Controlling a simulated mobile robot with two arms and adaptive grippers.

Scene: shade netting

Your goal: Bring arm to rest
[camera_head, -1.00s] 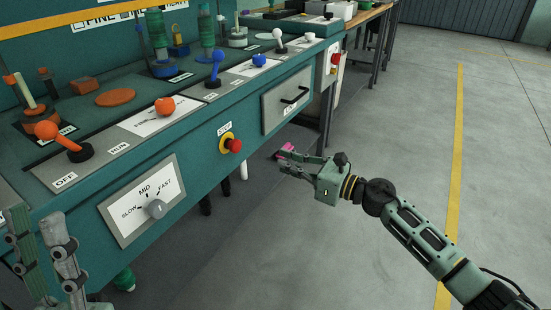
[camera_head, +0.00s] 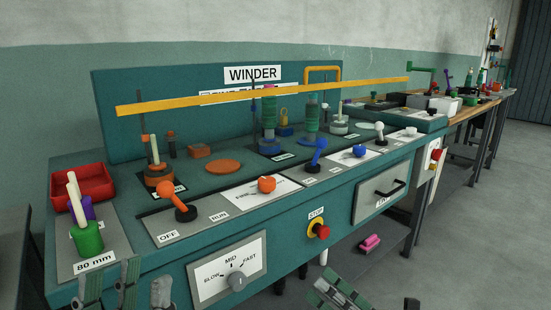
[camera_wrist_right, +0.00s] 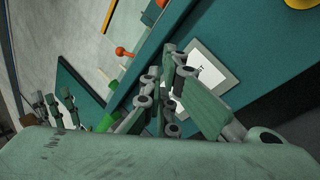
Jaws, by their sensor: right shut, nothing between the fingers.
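My right gripper (camera_wrist_right: 168,62) shows in the right wrist view with its fingers closed together and nothing between them. It is in front of the teal winder's front face, near a white dial plate (camera_wrist_right: 212,72). In the head view only part of the right gripper (camera_head: 338,290) shows at the bottom edge, below the red stop button (camera_head: 320,231). My left gripper (camera_head: 125,285) is at the lower left of the head view, cut off by the bottom edge. Its fingers stand apart with nothing seen between them.
The teal winder bench (camera_head: 285,250) fills the middle, with the orange lever (camera_head: 174,200) and speed knob (camera_head: 237,281) near my grippers. A pink object (camera_head: 369,242) lies on a low shelf under the bench. Open floor (camera_head: 480,240) lies to the right.

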